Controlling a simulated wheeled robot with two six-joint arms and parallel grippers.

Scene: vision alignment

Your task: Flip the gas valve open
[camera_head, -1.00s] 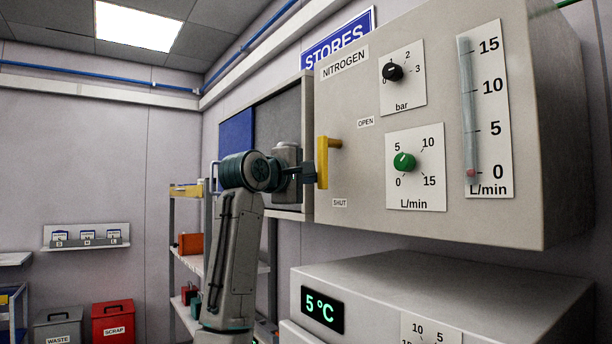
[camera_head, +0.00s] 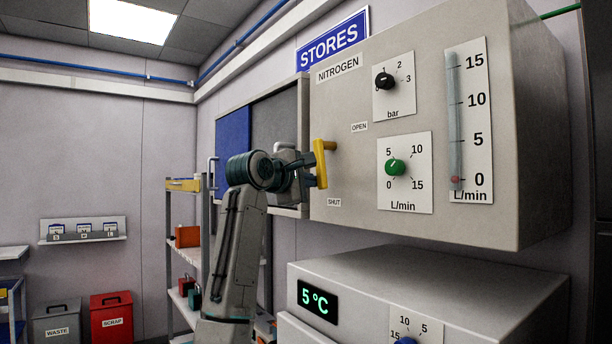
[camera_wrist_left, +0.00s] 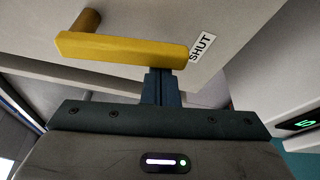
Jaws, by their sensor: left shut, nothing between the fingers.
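The yellow gas valve handle (camera_head: 320,168) sits on the front of the beige nitrogen panel (camera_head: 350,215). Its pivot is at the top, and the lever hangs down toward the SHUT label (camera_head: 334,202), below the OPEN label (camera_head: 359,127). In the left wrist view, the handle (camera_wrist_left: 120,50) spans the upper left, its free end near the SHUT label (camera_wrist_left: 201,47). My left gripper (camera_head: 308,181) is shut and empty, right at the lever's free end. In the left wrist view, its fingertips (camera_wrist_left: 161,74) overlap the lever's edge; whether they touch is unclear. My right gripper is out of view.
The panel also has a black bar knob (camera_head: 384,81), a green flow knob (camera_head: 395,167) and a flow tube (camera_head: 455,120) with its float at 0. A unit reading 5 °C (camera_head: 318,301) stands below. Shelving (camera_head: 188,255) is behind my arm.

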